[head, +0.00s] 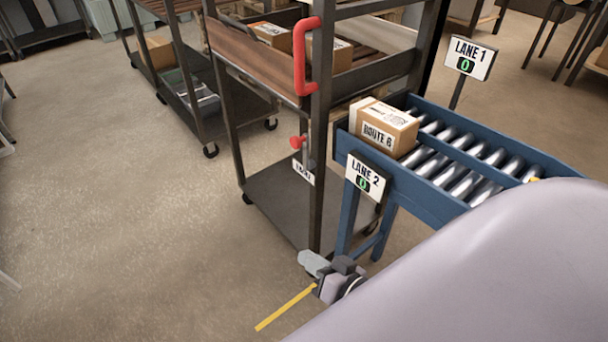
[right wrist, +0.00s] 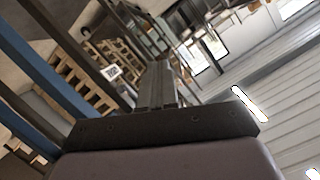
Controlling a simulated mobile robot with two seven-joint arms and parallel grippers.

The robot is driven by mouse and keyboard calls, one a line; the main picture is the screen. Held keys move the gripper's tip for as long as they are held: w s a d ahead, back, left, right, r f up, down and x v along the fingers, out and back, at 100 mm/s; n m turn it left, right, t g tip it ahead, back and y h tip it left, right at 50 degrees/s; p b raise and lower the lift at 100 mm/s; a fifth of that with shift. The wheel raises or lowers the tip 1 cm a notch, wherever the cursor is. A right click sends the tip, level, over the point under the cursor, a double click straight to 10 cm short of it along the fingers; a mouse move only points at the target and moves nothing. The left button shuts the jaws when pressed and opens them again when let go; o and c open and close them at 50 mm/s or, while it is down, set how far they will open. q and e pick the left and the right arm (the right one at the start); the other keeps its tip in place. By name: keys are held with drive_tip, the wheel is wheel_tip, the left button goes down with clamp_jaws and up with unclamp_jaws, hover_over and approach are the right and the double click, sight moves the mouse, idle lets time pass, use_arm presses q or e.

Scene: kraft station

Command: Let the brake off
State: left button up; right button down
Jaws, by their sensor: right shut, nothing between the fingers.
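A small lever with a red knob (head: 297,142) sits on the near post of the dark metal cart (head: 277,205), just above a white label (head: 303,173). I take it to be the brake; its exact setting is hard to read. A red handle (head: 300,58) is fixed higher on the same post. My right gripper (head: 308,262) is low, in front of the cart's lower shelf and well below the red knob, apart from it. Its fingers (right wrist: 160,84) are together and empty in the right wrist view. My left gripper is out of view.
A blue roller conveyor (head: 424,194) stands right of the cart, bearing a ROUTE B box (head: 384,128) and signs for LANE 1 (head: 469,58) and LANE 2 (head: 366,177). Another cart (head: 186,95) stands behind. A yellow strip (head: 285,307) lies near my gripper. The left floor is clear.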

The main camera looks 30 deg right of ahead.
sight(304, 158)
use_arm(q)
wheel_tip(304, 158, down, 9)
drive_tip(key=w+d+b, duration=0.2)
drive_tip(key=b, duration=0.9)
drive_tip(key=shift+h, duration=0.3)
use_arm(e)
drive_tip(key=w+d+m+t+h, duration=0.2)
drive_tip(key=w+d+m+t, duration=0.1)
drive_tip(key=m, duration=0.4)
drive_tip(key=w+d+r+m+t+h, duration=0.1)
drive_tip(key=w+d+m+t+h, duration=0.1)
drive_tip(key=w+d+m+t, duration=0.2)
drive_tip(key=d+m+t, duration=0.1)
drive_tip(key=d+m, duration=0.2)
drive_tip(key=m, duration=0.1)
drive_tip(key=shift+d+r+m+t, duration=0.2)
drive_tip(key=shift+r+m+t, duration=0.05)
drive_tip(key=shift+m+t, duration=0.05)
use_arm(q)
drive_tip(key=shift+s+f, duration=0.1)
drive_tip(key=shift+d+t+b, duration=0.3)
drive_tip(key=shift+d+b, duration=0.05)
drive_tip(key=shift+b, duration=0.25)
use_arm(e)
drive_tip(key=shift+x, duration=6.95)
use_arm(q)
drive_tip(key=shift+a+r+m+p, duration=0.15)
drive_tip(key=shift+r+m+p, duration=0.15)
use_arm(e)
drive_tip(key=shift+d, duration=0.15)
